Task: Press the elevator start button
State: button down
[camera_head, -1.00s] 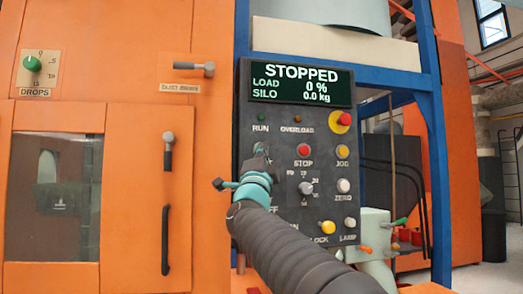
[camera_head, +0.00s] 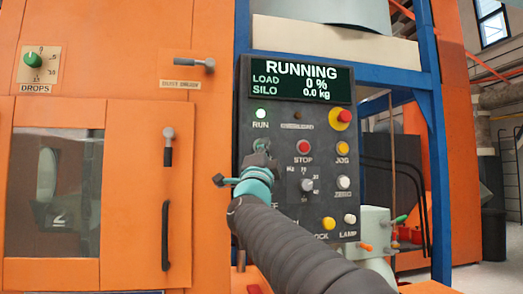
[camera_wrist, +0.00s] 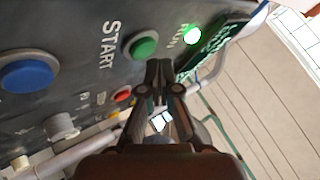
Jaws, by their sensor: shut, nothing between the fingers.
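The green start button (camera_wrist: 143,45), beside the word START, shows in the wrist view. In the head view my gripper mostly hides it. My gripper (camera_wrist: 158,66) is shut and empty, its tips close beside the green button; I cannot tell whether they touch it. In the head view my gripper (camera_head: 261,152) is at the left side of the dark control panel (camera_head: 325,235). The display (camera_head: 301,80) reads RUNNING, load 0 %, silo 0.0 kg. The RUN lamp (camera_head: 261,114) glows green and also shows lit in the wrist view (camera_wrist: 190,35).
Near the start button are the red STOP button (camera_head: 303,146), a selector knob (camera_head: 306,185) and a blue button (camera_wrist: 28,75). A red-on-yellow knob (camera_head: 341,117) is at upper right. The orange cabinet's window (camera_head: 55,195) and door handles are to the left.

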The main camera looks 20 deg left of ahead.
jog(key=shift+s+d, duration=0.15)
jog(key=shift+s, duration=0.1)
jog(key=shift+s+d+b, duration=0.4)
jog(key=shift+s+b, duration=0.1)
jog(key=shift+s, duration=0.2)
jog(key=shift+s+d+b, duration=0.45)
jog(key=shift+s+b, duration=0.1)
jog(key=shift+s, duration=0.1)
jog(key=shift+s+d+b, duration=0.4)
jog(key=shift+s+b, duration=0.1)
jog(key=shift+s, duration=0.2)
